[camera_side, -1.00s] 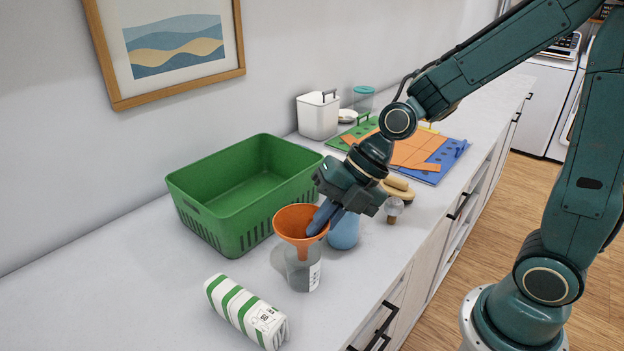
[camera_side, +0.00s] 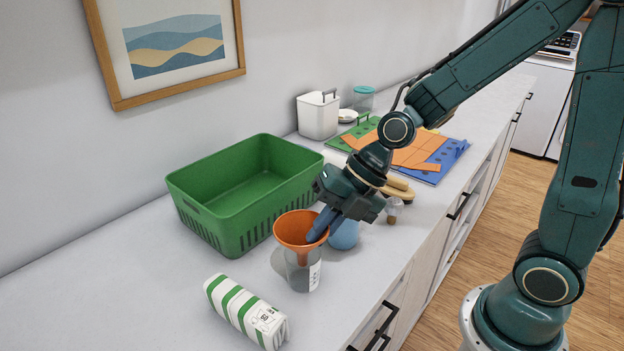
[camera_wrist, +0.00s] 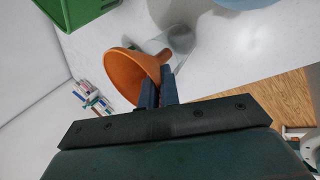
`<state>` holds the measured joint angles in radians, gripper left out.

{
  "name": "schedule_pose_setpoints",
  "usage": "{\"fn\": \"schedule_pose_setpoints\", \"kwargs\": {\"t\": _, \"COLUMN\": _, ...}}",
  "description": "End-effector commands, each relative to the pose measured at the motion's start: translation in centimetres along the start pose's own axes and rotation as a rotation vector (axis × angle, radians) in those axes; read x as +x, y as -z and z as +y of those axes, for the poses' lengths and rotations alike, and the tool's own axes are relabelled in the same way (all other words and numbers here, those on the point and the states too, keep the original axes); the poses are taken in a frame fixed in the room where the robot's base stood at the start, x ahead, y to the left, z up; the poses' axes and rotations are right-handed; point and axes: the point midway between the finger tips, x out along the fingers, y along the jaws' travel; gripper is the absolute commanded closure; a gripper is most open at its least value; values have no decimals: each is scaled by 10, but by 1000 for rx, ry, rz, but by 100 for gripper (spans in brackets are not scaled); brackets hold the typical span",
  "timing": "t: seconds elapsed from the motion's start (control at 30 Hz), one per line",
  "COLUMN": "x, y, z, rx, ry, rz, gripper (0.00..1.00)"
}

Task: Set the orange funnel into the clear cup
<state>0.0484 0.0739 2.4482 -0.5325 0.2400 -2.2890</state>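The orange funnel (camera_side: 290,231) is upright, wide mouth up, directly over the clear cup (camera_side: 303,276). Its lower cone is at the cup's mouth, and its spout shows through the clear wall, so it appears to be inside the cup. Whether the cone rests on the rim I cannot tell. My gripper (camera_side: 317,233) reaches down from the right with its fingers closed on the funnel's right side. In the wrist view the two dark fingers (camera_wrist: 157,92) pinch the wall of the funnel (camera_wrist: 130,73). The cup stands upright on the counter.
A green basket (camera_side: 240,190) stands behind and left of the cup. A green-and-white striped carton (camera_side: 246,312) lies in front. A blue rounded object (camera_side: 344,236) is close to the cup's right. The counter at left is clear.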

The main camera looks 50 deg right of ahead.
Motion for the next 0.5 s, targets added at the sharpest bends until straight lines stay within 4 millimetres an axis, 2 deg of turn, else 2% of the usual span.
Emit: {"fn": "schedule_pose_setpoints", "kwargs": {"t": 0.5, "x": 6, "y": 0, "z": -5, "rx": 0, "ry": 1, "rz": 0, "gripper": 100}}
